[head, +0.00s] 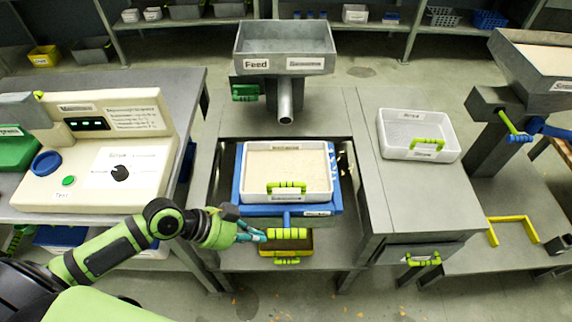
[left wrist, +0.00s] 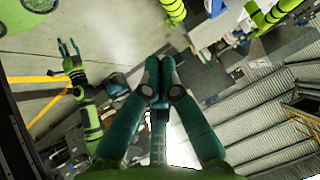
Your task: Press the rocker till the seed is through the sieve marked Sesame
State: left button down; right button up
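A white tray of pale seed (head: 286,160) sits in a blue frame (head: 238,185) under the feed hopper (head: 285,45). A yellow-green grip (head: 288,233) on a blue stem sticks out at the frame's front; I cannot tell whether this is the rocker. My left gripper (head: 263,236) is at the left end of this grip; contact is unclear. In the left wrist view its teal fingertips (left wrist: 158,82) are together with nothing visible between them. My right gripper (left wrist: 69,48) shows there with its fingers apart, empty; it is outside the head view.
A cream console (head: 105,145) with a black knob, green button and blue knob stands at left. A white tray (head: 418,135) rests on the right counter above a drawer with a green handle (head: 423,260). A yellow bin (head: 287,246) sits below the grip.

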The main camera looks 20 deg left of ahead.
pick_arm(q)
jog(key=shift+r, duration=0.1)
jog(key=w+d+r+p, duration=0.2)
jog(key=w+r, duration=0.1)
jog(key=r, duration=0.2)
jog(key=shift+w+d+r+p, duration=0.2)
jog(key=shift+d+p, duration=0.1)
jog(key=shift+p, duration=0.1)
jog(key=p, duration=0.2)
send_over(299, 232)
jog(key=s, duration=0.1)
notch_tip(299, 232, down, 6)
jog(key=shift+a+f, duration=0.1)
jog(key=shift+f, duration=0.05)
jog(key=f, duration=0.3)
jog(key=shift+w+f, duration=0.25)
jog(key=shift+w, duration=0.1)
jog(key=shift+w+f, duration=0.1)
jog(key=shift+f, duration=0.5)
